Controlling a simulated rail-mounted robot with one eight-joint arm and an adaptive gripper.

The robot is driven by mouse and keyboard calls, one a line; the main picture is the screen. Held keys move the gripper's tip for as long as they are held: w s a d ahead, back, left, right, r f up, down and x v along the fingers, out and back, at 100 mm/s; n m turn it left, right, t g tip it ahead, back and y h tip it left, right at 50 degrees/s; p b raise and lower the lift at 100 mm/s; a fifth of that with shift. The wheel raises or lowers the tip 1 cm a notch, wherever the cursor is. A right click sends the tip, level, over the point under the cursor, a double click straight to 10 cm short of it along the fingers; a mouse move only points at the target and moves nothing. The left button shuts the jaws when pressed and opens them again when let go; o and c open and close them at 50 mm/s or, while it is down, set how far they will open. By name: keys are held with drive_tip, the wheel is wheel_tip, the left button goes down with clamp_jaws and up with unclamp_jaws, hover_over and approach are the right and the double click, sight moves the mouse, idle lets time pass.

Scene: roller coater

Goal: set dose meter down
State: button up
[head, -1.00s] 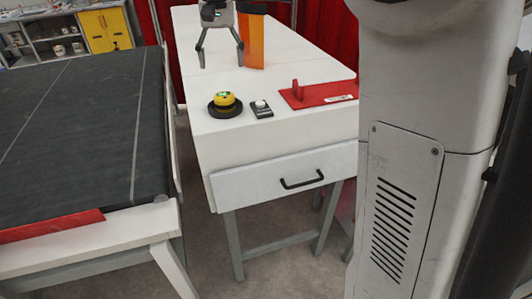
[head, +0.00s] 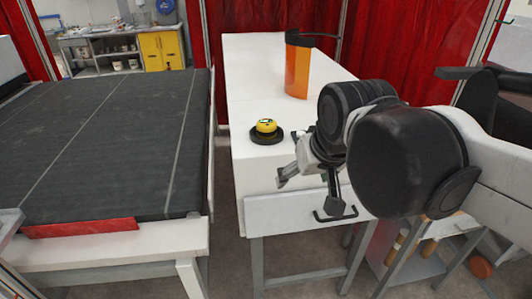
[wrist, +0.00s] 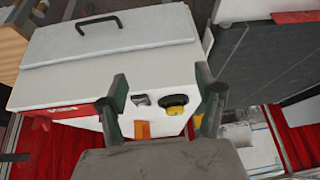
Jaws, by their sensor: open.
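The yellow round device (head: 266,126), which I take to be the dose meter, sits on a black round base (head: 254,138) on the white cabinet top. Both also show in the wrist view, the device (wrist: 176,111) beyond and between my fingers. My gripper (head: 310,192) is open and empty in front of the drawer, apart from the device and toward the front right of it. In the wrist view, my gripper (wrist: 163,100) has its two green-backed fingers spread wide.
A small grey device (wrist: 141,101) lies beside the black base. An orange shield (head: 297,68) stands farther back. A drawer (head: 275,211) with a black handle is below. A red item (wrist: 70,112) is on the top. A dark conveyor (head: 110,140) is at left.

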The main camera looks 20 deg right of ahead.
drive_tip(key=s+f+t, duration=0.1)
drive_tip(key=s+f, duration=0.3)
drive_tip(key=f, duration=0.1)
drive_tip(key=shift+s+n, duration=0.3)
drive_tip(key=shift+s, duration=0.05)
wheel_tip(320, 180, down, 11)
drive_tip(key=b, duration=1)
drive_tip(key=shift+r+b, duration=0.15)
drive_tip(key=shift+b, duration=0.25)
drive_tip(key=shift+r, duration=0.1)
idle(0.7)
